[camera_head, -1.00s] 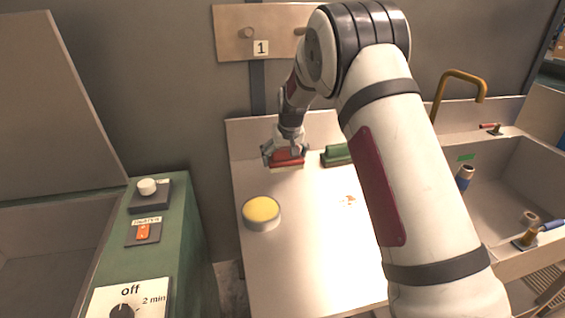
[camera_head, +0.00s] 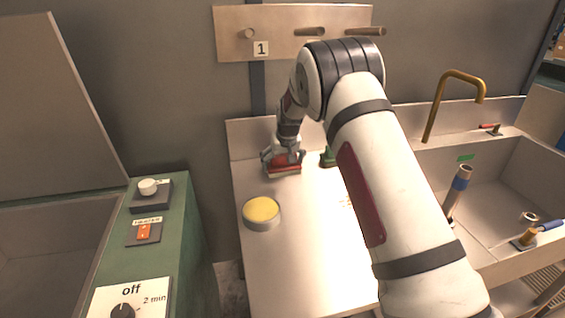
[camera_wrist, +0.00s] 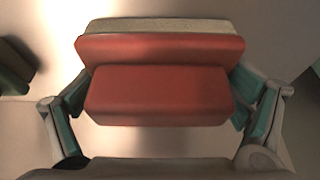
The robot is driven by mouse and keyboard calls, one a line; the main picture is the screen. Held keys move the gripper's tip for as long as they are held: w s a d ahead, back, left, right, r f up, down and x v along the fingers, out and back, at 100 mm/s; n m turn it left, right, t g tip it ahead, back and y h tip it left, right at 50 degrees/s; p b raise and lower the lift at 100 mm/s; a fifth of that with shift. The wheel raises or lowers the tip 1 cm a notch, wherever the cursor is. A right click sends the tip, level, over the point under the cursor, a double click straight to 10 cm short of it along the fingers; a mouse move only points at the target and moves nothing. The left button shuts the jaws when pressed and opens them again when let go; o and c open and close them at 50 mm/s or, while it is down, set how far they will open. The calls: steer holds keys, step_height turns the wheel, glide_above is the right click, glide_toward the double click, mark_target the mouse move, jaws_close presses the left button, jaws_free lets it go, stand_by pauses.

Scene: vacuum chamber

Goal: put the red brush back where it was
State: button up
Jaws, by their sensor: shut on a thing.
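The red brush (camera_head: 284,168) is at the back left of the white counter, between the fingers of my gripper (camera_head: 283,158). In the wrist view the red brush (camera_wrist: 160,95) fills the middle, with its pale bristle edge at the top. The fingers of my gripper (camera_wrist: 160,108) press on the two ends of its red handle block. The brush is on or just above the counter; I cannot tell which.
A green brush (camera_head: 327,158) stands to the right, partly hidden by my arm. A round yellow-topped pad (camera_head: 262,211) lies nearer on the counter (camera_head: 290,270). The sink (camera_head: 500,190) with a brass tap (camera_head: 439,105) is at right. A pegboard (camera_head: 290,45) hangs behind.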

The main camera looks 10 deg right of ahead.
steer(key=o, duration=0.9)
steer(key=v, duration=1.2)
steer(key=shift+r, duration=0.2)
steer(key=s+r, duration=0.7)
steer(key=s, duration=0.5)
steer(key=s+r, duration=0.7)
steer(key=s, duration=0.4)
steer(key=shift+g, duration=0.4)
steer(key=s+f, duration=0.1)
steer(key=s, duration=0.7)
steer(key=s+f, duration=0.1)
steer(key=s, duration=0.8)
steer(key=s+f, duration=0.1)
steer(key=s, duration=0.8)
steer(key=shift+s+d+f, duration=0.15)
steer(key=shift+f, duration=0.15)
